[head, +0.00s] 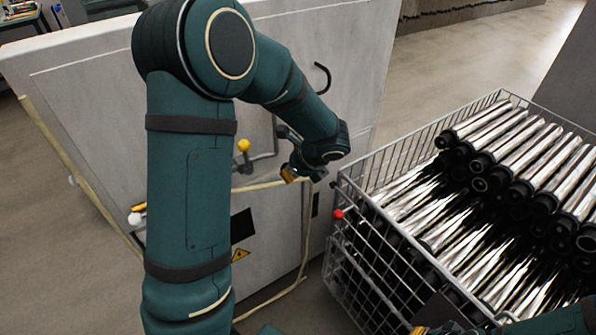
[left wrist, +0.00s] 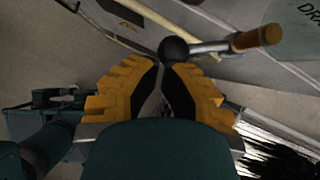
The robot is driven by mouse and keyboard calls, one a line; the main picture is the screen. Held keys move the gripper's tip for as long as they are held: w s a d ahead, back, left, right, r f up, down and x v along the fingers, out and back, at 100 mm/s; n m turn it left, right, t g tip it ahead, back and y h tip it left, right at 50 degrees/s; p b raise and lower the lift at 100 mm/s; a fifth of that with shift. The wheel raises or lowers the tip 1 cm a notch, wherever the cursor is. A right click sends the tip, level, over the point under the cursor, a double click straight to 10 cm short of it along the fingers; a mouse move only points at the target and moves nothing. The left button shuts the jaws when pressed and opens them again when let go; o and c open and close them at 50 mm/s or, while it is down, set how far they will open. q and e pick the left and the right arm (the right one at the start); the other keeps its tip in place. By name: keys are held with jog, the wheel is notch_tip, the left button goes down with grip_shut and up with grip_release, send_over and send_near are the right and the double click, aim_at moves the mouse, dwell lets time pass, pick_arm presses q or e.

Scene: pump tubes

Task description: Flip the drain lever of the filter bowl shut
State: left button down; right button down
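In the left wrist view a lever shows as a black ball knob (left wrist: 173,50) on a metal rod, with an orange-brown sleeve (left wrist: 257,38) at the right. A pale disc lettered "DRA" (left wrist: 303,12), cut off by the frame, is at the upper right. My left gripper (left wrist: 160,70) has yellow fingers with tips nearly together, just short of the knob; I cannot tell if they touch. In the head view my left gripper (head: 290,174) is in front of the panel; lever and bowl are not clearly visible there. Only a sliver of my right gripper (head: 420,331) shows at the bottom edge.
A grey-white cabinet panel (head: 100,110) stands behind my left arm. It carries a yellow knob (head: 243,145) on a bent pipe and a black hook (head: 323,77). A wire basket (head: 350,262) full of shiny tubes (head: 480,200) stands close at the right, with a red ball (head: 338,214) near its corner.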

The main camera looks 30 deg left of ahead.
pick_arm(q)
jog(key=shift+s+a+m, duration=0.25)
jog(key=shift+a+m, duration=0.05)
jog(key=shift+a, duration=0.4)
